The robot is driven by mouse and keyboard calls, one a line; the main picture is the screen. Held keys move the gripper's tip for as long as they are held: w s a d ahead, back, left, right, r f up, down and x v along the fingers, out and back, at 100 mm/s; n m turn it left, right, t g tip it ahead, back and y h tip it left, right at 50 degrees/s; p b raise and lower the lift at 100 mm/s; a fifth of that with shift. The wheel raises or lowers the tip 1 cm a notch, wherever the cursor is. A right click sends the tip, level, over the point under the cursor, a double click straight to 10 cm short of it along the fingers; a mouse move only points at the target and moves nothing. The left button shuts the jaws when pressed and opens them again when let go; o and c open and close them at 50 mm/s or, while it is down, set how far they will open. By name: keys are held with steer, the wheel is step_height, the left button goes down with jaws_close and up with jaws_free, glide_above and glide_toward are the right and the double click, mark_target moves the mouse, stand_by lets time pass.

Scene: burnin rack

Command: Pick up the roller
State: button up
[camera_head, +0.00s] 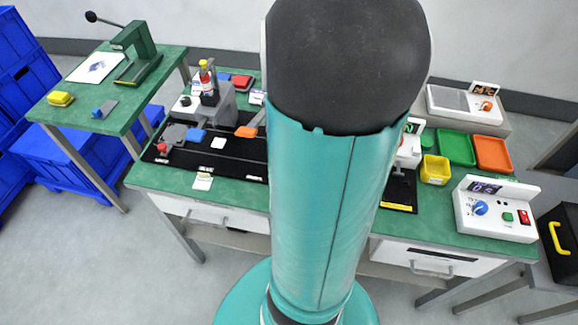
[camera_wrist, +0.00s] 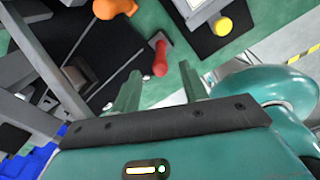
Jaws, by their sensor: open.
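My gripper (camera_wrist: 160,72) shows in the wrist view with its two green fingers apart and nothing held between them. A small red rounded piece (camera_wrist: 160,58) appears just beyond the gap between the fingertips; I cannot tell its distance. My arm fills the middle of the head view and hides my gripper there.
A green press (camera_head: 138,52) and a yellow block (camera_head: 60,98) stand on the left table. The main bench holds a grey fixture (camera_head: 222,102), orange-headed item (camera_head: 247,131), yellow bin (camera_head: 435,170), green tray (camera_head: 455,147), orange tray (camera_head: 492,153) and control box (camera_head: 497,212). Blue crates (camera_head: 22,60) stand far left.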

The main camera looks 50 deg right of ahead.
step_height(320, 180, down, 8)
steer(key=shift+r, duration=0.25)
jaws_close()
steer(key=shift+r, duration=0.1)
